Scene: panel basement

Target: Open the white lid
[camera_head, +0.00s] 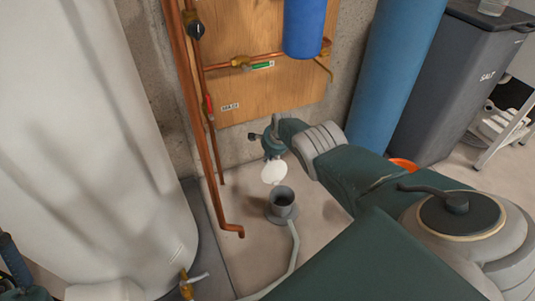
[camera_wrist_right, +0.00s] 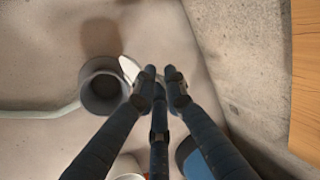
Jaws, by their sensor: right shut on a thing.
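The white lid (camera_head: 273,172) is a small round disc, tilted on edge above the grey floor pipe (camera_head: 280,211). The pipe's mouth is open and dark inside. My right gripper (camera_head: 273,150) is shut on the lid's upper edge. In the right wrist view the lid (camera_wrist_right: 129,69) shows as a thin white sliver beside the fingertips (camera_wrist_right: 161,75), partly hidden by them. The pipe (camera_wrist_right: 102,88) is just left of them there. I cannot tell whether the lid still touches the pipe's rim. A dark part of my left arm or gripper shows at the head view's lower left edge.
Copper pipes (camera_head: 209,130) run down close to the left of the floor pipe. A large white tank (camera_head: 100,140) fills the left. A blue cylinder (camera_head: 394,75) and a grey salt bin (camera_head: 442,85) stand on the right. A pale hose (camera_head: 293,255) leads from the floor pipe.

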